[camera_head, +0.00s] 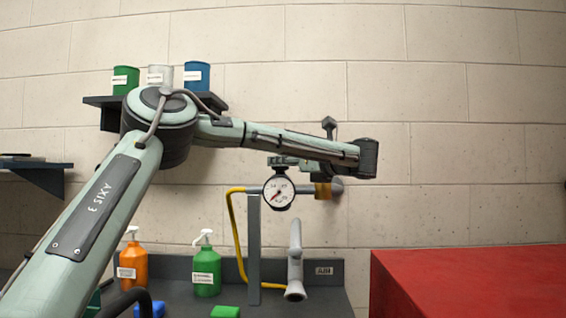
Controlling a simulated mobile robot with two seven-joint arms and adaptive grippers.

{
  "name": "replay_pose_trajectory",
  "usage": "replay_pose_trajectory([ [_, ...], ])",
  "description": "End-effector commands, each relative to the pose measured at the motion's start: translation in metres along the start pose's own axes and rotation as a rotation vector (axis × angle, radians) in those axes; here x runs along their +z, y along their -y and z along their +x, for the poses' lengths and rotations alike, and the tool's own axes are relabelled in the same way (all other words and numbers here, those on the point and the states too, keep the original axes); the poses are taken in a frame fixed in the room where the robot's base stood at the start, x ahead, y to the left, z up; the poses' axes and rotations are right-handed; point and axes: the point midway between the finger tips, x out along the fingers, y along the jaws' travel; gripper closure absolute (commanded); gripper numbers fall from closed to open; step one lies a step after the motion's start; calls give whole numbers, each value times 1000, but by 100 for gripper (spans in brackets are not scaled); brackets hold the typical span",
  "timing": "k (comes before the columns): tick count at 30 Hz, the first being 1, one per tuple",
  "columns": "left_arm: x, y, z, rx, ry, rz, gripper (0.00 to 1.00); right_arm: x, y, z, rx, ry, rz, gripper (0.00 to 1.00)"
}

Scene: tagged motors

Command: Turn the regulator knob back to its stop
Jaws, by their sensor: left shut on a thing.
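The regulator's round white gauge (278,193) with a red needle faces me on a pipe (305,189) at the wall. My left arm comes in from the left and reaches across above the gauge. My left gripper (320,174) is small and partly covered by my forearm, close above the brass fitting. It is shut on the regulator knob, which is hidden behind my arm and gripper. I cannot read the knob's angle. My right gripper is out of view.
An orange bottle (133,263), a green bottle (206,268) and a grey tap-like spout (295,262) stand below. A yellow hose (238,245) hangs from the pipe. Cans (196,76) stand on a shelf behind my arm. A red box (470,285) fills the lower right.

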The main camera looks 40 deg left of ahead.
Motion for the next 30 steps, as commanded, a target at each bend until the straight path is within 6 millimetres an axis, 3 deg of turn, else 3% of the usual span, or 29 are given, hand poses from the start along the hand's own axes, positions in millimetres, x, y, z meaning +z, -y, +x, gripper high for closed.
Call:
replay_pose_trajectory([
  [9,2,2,1,130,4,-3,95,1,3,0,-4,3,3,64],
  [26,5,2,1,158,9,-7,95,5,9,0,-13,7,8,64],
  [27,5,2,1,158,9,-7,63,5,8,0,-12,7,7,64],
  [30,5,2,1,158,8,-7,51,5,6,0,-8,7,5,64],
])
